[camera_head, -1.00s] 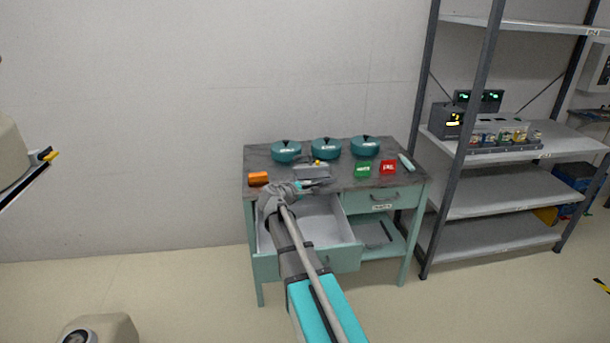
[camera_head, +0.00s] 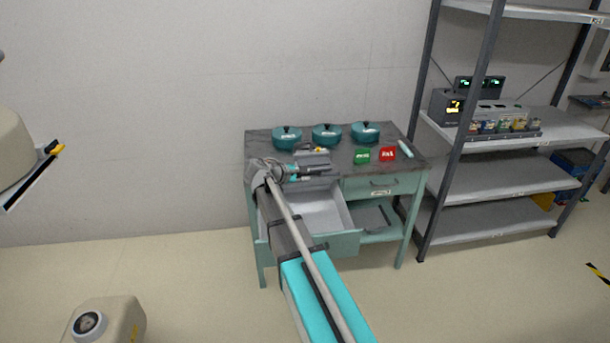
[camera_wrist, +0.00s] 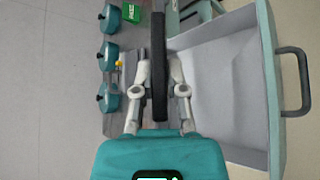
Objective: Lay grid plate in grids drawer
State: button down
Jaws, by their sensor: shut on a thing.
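My gripper (camera_wrist: 158,90) is shut on a dark, thin plate, the grid plate (camera_wrist: 158,60), seen edge-on in the wrist view. In the head view my gripper (camera_head: 299,172) and the dark plate (camera_head: 315,172) are near the cart's front edge, above or just behind the open drawer. The open drawer (camera_head: 338,243) is pulled out at the lower left of the cart and looks empty inside. In the wrist view the drawer (camera_wrist: 268,60) lies to the right of the plate, with its handle at far right. I cannot read its label.
On the cart top (camera_head: 262,140) stand several teal lidded pots (camera_head: 326,134), a grey block (camera_head: 312,158), a green box (camera_head: 362,155) and a red box (camera_head: 388,153). A closed drawer (camera_head: 383,187) sits to the right. A grey shelf rack (camera_head: 470,180) stands beside the cart.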

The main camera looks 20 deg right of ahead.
jog(key=w+d+f+b, duration=0.1)
jog(key=w+f+b, duration=0.3)
jog(key=f+b, duration=0.4)
jog(key=w+d+f+b, duration=0.1)
jog(key=w+f+b, duration=0.4)
jog(key=f+b, duration=0.3)
jog(key=shift+w+d+f, duration=0.2)
jog(key=shift+w+d, duration=0.1)
jog(key=shift+d, duration=0.05)
dwell(1.2)
dwell(0.3)
jog(key=c, duration=0.6)
grip_release()
jog(key=shift+r, duration=0.1)
